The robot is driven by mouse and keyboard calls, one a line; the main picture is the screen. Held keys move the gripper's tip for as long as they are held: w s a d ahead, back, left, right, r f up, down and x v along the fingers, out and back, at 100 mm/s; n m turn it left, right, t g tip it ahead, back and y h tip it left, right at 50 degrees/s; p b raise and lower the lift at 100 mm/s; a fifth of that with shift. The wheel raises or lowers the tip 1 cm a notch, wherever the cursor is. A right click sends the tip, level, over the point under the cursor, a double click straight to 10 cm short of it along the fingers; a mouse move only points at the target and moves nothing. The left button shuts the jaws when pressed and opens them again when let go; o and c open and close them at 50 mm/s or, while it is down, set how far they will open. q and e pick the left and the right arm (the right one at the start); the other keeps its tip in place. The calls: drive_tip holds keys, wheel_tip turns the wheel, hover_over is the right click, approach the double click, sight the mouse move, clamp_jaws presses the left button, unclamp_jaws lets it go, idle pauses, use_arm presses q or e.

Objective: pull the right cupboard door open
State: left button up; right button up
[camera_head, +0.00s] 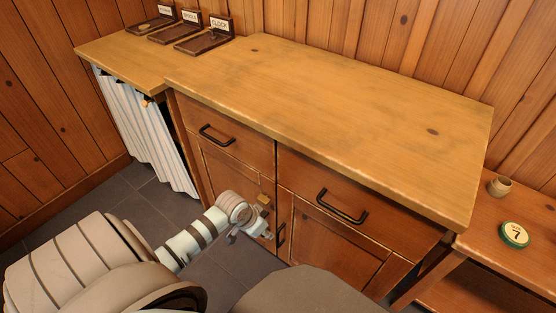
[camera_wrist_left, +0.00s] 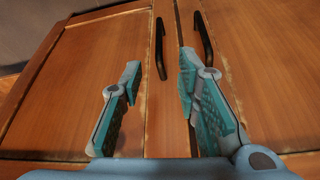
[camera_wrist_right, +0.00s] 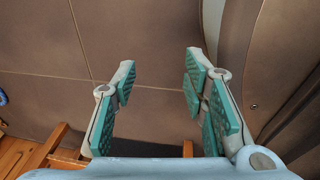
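The wooden cupboard (camera_head: 233,143) has two drawers above two doors. The right door (camera_head: 330,240) looks shut; its black upright handle (camera_head: 281,234) shows just right of my left gripper (camera_head: 264,218). The left wrist view seems turned over, so the right door's handle (camera_wrist_left: 160,50) appears on the left there, between the open fingers and beyond them, with no clear contact. The left door's handle (camera_wrist_left: 204,40) lies outside the fingers; my left gripper hides it in the head view. My right gripper (camera_wrist_right: 158,75) is open and empty above the floor.
Black drawer handles (camera_head: 343,207) stick out above the doors. A low bench (camera_head: 520,210) with a small pot (camera_head: 500,186) and a round number 7 disc (camera_head: 514,235) stands at the right. A striped curtain (camera_head: 145,130) hangs left. Grey tiled floor (camera_head: 165,200) lies in front.

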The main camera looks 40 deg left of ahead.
use_arm(q)
drive_tip(key=b, duration=0.6)
hover_over(278, 246)
drive_tip(key=s, duration=0.2)
wheel_tip(278, 246, down, 8)
drive_tip(key=f, duration=0.1)
use_arm(e)
drive_tip(key=w+a+f+m+t, duration=0.1)
drive_tip(key=w+a+f+t, duration=0.15)
drive_tip(key=w, duration=0.65)
use_arm(q)
drive_tip(key=f, duration=0.1)
drive_tip(key=w+f+b, duration=0.2)
drive_tip(key=shift+a, duration=0.25)
drive_tip(key=shift+w+f+b, duration=0.15)
drive_tip(key=shift+f+b, duration=0.1)
drive_tip(key=shift+b, duration=0.1)
use_arm(e)
drive_tip(key=w+a+r, duration=0.2)
drive_tip(key=w+r, duration=0.2)
drive_tip(key=r, duration=0.1)
drive_tip(key=shift+w+r+g+y, duration=0.15)
drive_tip(key=shift+g+y, duration=0.25)
drive_tip(key=shift+g, duration=0.05)
use_arm(q)
clamp_jaws()
